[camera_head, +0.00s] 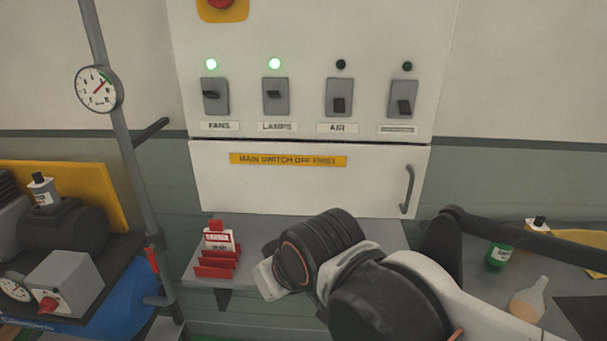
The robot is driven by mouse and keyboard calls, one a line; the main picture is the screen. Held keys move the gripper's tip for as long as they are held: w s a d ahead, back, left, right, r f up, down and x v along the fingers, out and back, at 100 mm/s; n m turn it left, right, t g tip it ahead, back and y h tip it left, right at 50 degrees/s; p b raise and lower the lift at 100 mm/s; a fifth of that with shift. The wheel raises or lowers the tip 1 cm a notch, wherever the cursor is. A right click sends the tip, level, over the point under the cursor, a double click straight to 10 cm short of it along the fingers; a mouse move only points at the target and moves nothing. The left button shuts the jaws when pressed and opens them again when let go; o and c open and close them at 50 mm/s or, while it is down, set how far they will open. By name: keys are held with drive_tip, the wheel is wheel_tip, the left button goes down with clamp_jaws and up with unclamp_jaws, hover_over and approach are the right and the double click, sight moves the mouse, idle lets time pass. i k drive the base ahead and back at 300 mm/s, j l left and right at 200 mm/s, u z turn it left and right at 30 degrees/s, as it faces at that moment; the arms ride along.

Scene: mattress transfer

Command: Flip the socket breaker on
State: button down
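A white breaker panel (375,25) hangs on the wall with a row of grey breakers. The FANS breaker (214,96) and the LAMPS breaker (275,96) have levers raised and green lamps lit. The AIR breaker (339,97) and the far-right breaker (404,99) have levers down and dark lamps. The far-right label (398,129) is too small to read; no label legibly says socket. My arm reaches in from the lower right, with its wrist below the panel and apart from the breakers. My gripper's fingers do not show.
A lower white door (300,190) has a yellow main-switch notice and a handle (408,189). Red tags stand on a small shelf (197,262) below. A gauge (99,89) on a pipe stands left. A bench with bottles is at right. Space before the breakers is clear.

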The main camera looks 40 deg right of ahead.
sight(404, 107)
drive_tip(key=z, duration=1.45)
